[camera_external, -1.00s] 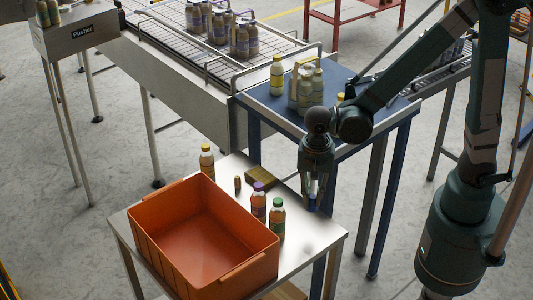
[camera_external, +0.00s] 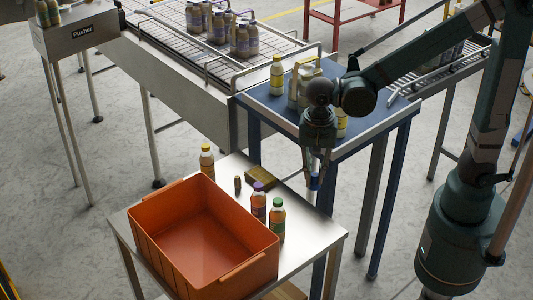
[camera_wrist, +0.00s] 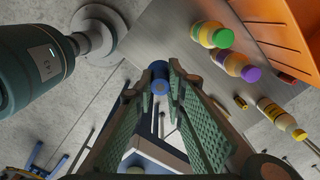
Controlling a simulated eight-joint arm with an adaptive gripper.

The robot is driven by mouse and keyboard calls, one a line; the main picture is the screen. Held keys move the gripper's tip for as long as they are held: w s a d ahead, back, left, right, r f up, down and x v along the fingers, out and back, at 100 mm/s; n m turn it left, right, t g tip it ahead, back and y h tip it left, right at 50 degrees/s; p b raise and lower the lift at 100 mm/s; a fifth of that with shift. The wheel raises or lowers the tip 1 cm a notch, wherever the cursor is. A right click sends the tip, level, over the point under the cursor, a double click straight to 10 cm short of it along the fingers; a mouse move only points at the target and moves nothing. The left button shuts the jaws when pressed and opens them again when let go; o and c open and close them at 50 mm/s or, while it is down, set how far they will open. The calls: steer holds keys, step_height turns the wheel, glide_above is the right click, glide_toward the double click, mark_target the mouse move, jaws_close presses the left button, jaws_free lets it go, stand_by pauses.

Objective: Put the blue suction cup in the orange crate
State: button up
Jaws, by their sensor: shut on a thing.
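The blue suction cup (camera_wrist: 159,80) is a small blue cylinder held at the tips of my gripper's green-padded fingers in the wrist view. My gripper (camera_external: 316,172) is shut on it. In the external view the blue cup (camera_external: 314,182) shows just below the fingertips, above the right back part of the steel table and apart from it.
Bottles with green (camera_external: 278,222), purple (camera_external: 258,205) and yellow (camera_external: 207,160) caps stand beside the crate. A small brass piece (camera_external: 238,184) and a brownish block (camera_external: 262,178) are near them. A blue table (camera_external: 262,100) with bottles is behind my gripper.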

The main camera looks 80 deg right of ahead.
step_height(320, 180, up, 2)
steer(key=shift+r, duration=0.15)
steer(key=shift+w+r, duration=0.2)
steer(key=w+a+b, duration=0.1)
steer(key=w+a, duration=0.2)
steer(key=w, duration=1.1)
steer(key=w+a, duration=0.3)
steer(key=w, duration=1.1)
steer(key=w+a+b, duration=0.1)
steer(key=w+a, duration=0.2)
steer(key=w, duration=1.1)
step_height(320, 180, down, 11)
steer(key=shift+s+f+n, duration=0.15)
steer(key=shift+n, duration=0.25)
steer(key=shift+f, duration=3.1)
